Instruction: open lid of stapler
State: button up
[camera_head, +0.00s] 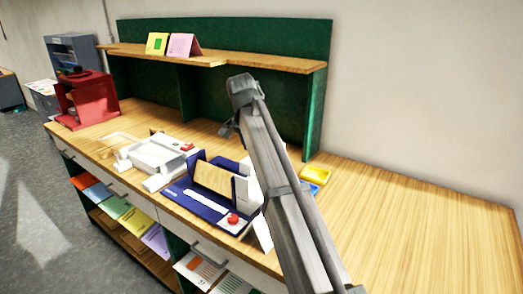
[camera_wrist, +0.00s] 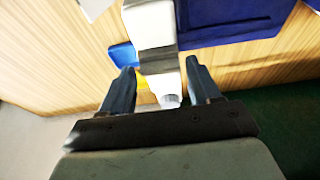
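A long white body with a grey band, which looks like the stapler (camera_wrist: 150,28), lies on the wooden table in the wrist view. Its near end lies between the two dark fingers of my gripper (camera_wrist: 160,68). The fingers are apart, with visible gaps to the white body on both sides. I cannot tell the height of the fingers above it or make out the lid's edge. In the head view my arm covers most of this spot, and only a white part beside the navy holder shows.
A navy holder (camera_head: 194,200) with a wooden block stands left of my arm, and a white device (camera_head: 157,155) further left. Yellow (camera_head: 316,172) and blue (camera_head: 314,182) trays lie right of the arm. A green-backed shelf (camera_head: 260,62) rises behind. The table's right side (camera_head: 420,220) is clear.

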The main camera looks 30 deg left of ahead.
jog(key=shift+c, duration=1.4)
jog(key=shift+w+r, duration=0.1)
jog(key=shift+w+r+g, duration=0.2)
jog(key=shift+r+g, duration=0.1)
jog(key=shift+r, duration=0.15)
jog(key=shift+w+r+g, duration=0.4)
jog(key=shift+r, duration=0.05)
jog(key=shift+w+r+g, duration=0.4)
jog(key=shift+w, duration=0.25)
